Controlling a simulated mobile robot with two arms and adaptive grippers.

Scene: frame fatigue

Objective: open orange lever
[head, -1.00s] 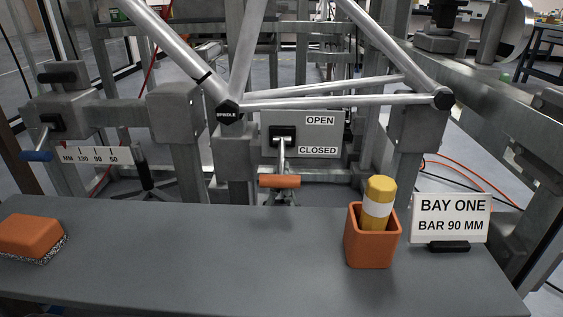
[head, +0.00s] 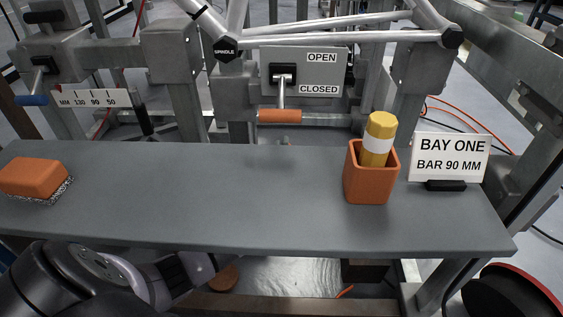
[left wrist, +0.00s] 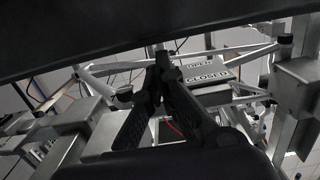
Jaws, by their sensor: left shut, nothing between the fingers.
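The orange lever handle (head: 280,116) hangs at the bottom of a thin metal rod below a black pivot, in front of a grey plate (head: 332,75) marked OPEN above and CLOSED below. The lever points down, beside the CLOSED label. In the left wrist view the plate (left wrist: 207,74) shows beyond the fingers; I cannot make out the orange handle there. My left gripper (left wrist: 162,66) is shut and empty, its dark fingers meeting at the tips, apart from the plate. In the head view its arm is at the lower left, below the table's front edge. My right gripper is not seen.
A grey table (head: 230,200) lies between me and the lever. On it are an orange brush-like block (head: 33,178), an orange cup (head: 369,184) with a yellow-and-white bottle (head: 378,140), and a BAY ONE sign (head: 450,157). The table's middle is clear. A blue-handled lever (head: 31,100) is at left.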

